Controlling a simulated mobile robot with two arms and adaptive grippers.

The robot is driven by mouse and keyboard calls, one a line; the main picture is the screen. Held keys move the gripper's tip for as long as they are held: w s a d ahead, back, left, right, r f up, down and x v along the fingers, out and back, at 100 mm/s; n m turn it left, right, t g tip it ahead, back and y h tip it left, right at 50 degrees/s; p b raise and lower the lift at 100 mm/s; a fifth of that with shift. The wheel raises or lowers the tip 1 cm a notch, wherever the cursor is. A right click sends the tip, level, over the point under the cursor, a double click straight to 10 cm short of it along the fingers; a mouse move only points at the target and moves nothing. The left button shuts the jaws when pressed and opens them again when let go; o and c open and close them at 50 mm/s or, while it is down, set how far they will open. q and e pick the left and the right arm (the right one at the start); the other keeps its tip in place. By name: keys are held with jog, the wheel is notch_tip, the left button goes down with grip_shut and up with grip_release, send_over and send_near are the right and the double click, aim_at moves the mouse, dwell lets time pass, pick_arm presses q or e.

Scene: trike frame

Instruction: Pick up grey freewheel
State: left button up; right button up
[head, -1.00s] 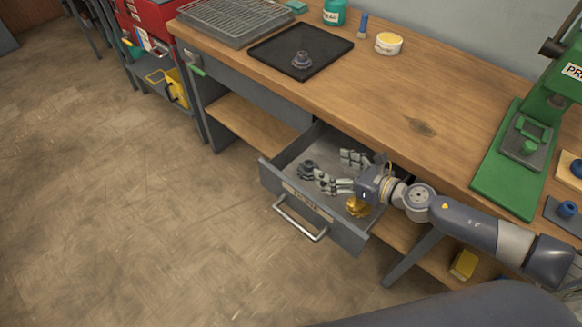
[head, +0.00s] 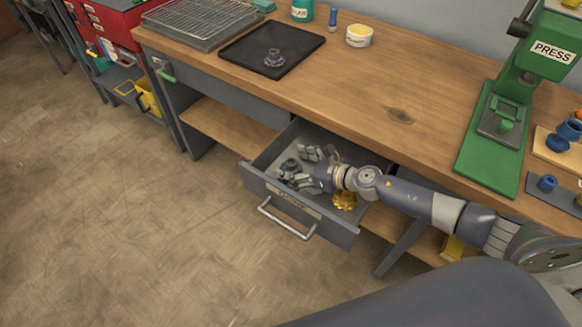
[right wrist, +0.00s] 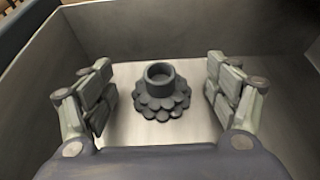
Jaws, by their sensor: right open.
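The grey freewheel (right wrist: 161,92) lies on the drawer floor with its round collar facing up, between the open fingers of my right gripper (right wrist: 163,98) in the right wrist view. It shows a gap on both sides and no finger touches it. In the head view, my right gripper (head: 303,167) reaches into the open drawer (head: 284,203), and the freewheel (head: 290,165) shows at its fingertips, partly hidden. My left gripper is not in view.
A gold freewheel (head: 344,200) lies in the same drawer, below my right wrist. The drawer walls stand close around the gripper. On the bench, a black tray (head: 240,52) holds another dark freewheel (head: 274,57), and a green press (head: 493,150) stands at the right.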

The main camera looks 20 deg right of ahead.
jog(key=c, duration=1.4)
